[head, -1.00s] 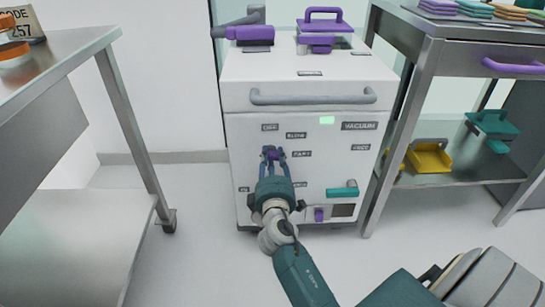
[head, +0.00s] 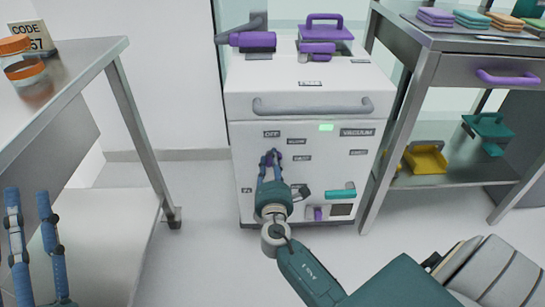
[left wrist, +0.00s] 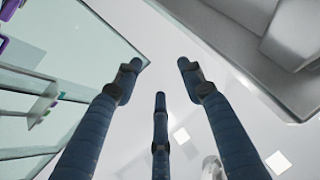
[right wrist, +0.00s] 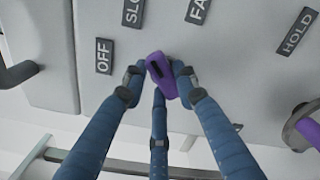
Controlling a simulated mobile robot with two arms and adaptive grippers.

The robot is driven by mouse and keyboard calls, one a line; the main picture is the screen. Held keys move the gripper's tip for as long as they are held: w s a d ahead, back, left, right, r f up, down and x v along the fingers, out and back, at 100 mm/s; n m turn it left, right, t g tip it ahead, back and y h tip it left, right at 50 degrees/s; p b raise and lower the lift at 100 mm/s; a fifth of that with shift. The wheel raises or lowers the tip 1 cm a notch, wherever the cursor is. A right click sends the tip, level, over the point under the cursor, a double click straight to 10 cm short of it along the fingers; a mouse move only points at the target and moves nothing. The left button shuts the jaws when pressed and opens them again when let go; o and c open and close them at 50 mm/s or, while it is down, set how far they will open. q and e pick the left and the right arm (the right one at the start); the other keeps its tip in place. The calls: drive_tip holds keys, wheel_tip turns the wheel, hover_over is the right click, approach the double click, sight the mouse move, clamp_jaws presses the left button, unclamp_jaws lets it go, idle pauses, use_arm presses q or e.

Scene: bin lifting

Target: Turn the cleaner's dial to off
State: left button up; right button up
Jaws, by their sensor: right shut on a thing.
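The cleaner (head: 308,97) is a white cabinet with a control panel on its front. Its purple dial (right wrist: 162,82) sits among the labels OFF (right wrist: 104,56), SLOW (right wrist: 133,12), FAST and HOLD. The dial's dark mark is at its upper end in the right wrist view, tilted left, roughly towards SLOW. My right gripper (head: 272,157) is shut on the dial, fingertips on both sides of it; it also shows in the right wrist view (right wrist: 157,76). The fingers partly hide the dial in the head view. My left gripper (head: 29,205) is open and empty at the lower left.
A steel table (head: 98,52) with an orange-lidded jar (head: 20,60) stands at the left. A steel shelf unit (head: 440,60) with folded cloths stands close to the cleaner's right. A grey handle (head: 312,106) crosses the cleaner's front above the dial. Floor between table and cleaner is clear.

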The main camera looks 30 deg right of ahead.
drive_tip(key=n+p, duration=0.2)
drive_tip(key=n, duration=0.1)
drive_tip(key=shift+w+r, duration=0.1)
drive_tip(key=shift+r, duration=0.1)
use_arm(q)
drive_tip(key=w+a+f+g+y+p, duration=0.1)
drive_tip(key=w+f+g+y, duration=0.25)
drive_tip(key=f+g, duration=0.95)
use_arm(e)
drive_tip(key=shift+n, duration=0.9)
drive_tip(key=shift+a+f+n+p, duration=0.1)
drive_tip(key=shift+n+p, duration=0.85)
drive_tip(key=shift+n, duration=0.15)
use_arm(q)
drive_tip(key=s+a+f+g+y, duration=0.1)
drive_tip(key=s+a+f+g, duration=0.1)
drive_tip(key=s+f, duration=0.4)
drive_tip(key=s+a+f+g+y+p, duration=0.1)
drive_tip(key=s+a+f+g, duration=0.2)
drive_tip(key=f, duration=1)
drive_tip(key=s, duration=0.3)
drive_tip(key=shift+s+a+f+n, duration=0.2)
drive_tip(key=shift+s+f+n, duration=0.05)
drive_tip(key=shift+f+n, duration=0.15)
use_arm(e)
drive_tip(key=n, duration=0.2)
drive_tip(key=shift+w+f+n, duration=0.1)
drive_tip(key=shift+f+n, duration=0.1)
drive_tip(key=shift+n, duration=0.1)
